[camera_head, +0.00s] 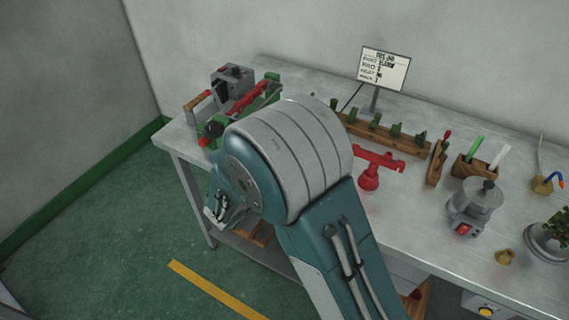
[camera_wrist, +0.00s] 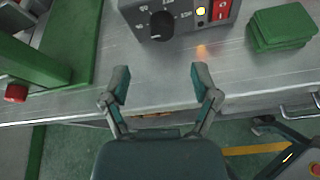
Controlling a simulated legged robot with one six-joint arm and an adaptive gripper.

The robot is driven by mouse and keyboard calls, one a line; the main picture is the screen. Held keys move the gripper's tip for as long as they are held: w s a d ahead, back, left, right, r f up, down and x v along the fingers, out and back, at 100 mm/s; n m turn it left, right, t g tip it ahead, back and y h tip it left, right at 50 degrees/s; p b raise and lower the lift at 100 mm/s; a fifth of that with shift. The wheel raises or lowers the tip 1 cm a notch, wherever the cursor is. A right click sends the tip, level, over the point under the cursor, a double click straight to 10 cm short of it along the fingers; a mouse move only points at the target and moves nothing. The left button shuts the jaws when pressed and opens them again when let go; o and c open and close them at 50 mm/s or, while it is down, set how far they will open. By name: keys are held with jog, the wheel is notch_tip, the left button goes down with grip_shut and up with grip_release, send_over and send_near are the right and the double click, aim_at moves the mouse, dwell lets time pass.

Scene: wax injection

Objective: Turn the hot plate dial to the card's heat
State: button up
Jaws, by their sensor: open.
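In the wrist view, a grey box with a black dial (camera_wrist: 162,26) on its front stands at the top, with small printed marks around the dial. Its upper part is cut off. A yellow lamp and a red switch (camera_wrist: 221,10) sit right of the dial. My gripper (camera_wrist: 161,82) is open and empty, in front of the box and apart from the dial, which lies roughly between its fingers in the picture. In the head view, the card (camera_head: 385,68) stands on a post at the table's back; its small writing is hard to read. My arm hides the box and gripper there.
In the wrist view, stacked green blocks (camera_wrist: 282,29) lie right of the box, and a green frame with a red knob (camera_wrist: 16,92) stands left. In the head view, a red stand (camera_head: 369,180), a wooden rack (camera_head: 390,140) and a silver pot (camera_head: 480,193) occupy the table.

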jog(key=x, duration=0.7)
jog(key=shift+w+d, duration=0.25)
jog(key=shift+d, duration=0.1)
jog(key=shift+a, duration=0.1)
grip_shut()
